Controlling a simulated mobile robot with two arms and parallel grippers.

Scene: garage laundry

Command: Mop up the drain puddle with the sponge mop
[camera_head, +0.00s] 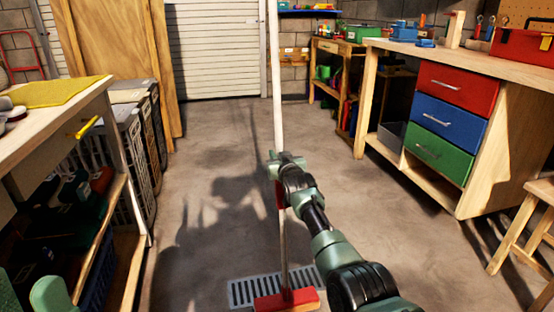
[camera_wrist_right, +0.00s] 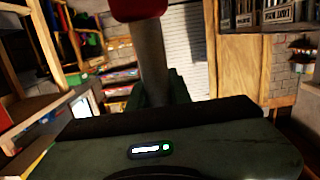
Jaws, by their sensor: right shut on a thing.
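The sponge mop stands nearly upright in the head view, with a long pale pole (camera_head: 276,80) and a red sponge head (camera_head: 287,300). Its head rests over the near edge of the grey slotted floor drain (camera_head: 245,291). My right gripper (camera_head: 283,166) is shut around the pole, at the top of its red sleeve. In the right wrist view, the pole (camera_wrist_right: 150,65) rises from between the dark fingers towards a red part. I cannot tell the puddle from the dark shadows on the floor. A green piece at the lower left may be my left arm; its gripper does not show.
A workbench with red, blue and green drawers (camera_head: 445,120) stands at right, near a wooden stool (camera_head: 525,235). A table with a yellow cloth (camera_head: 55,91) and grey baskets (camera_head: 130,150) line the left. The floor between (camera_head: 215,130) is open.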

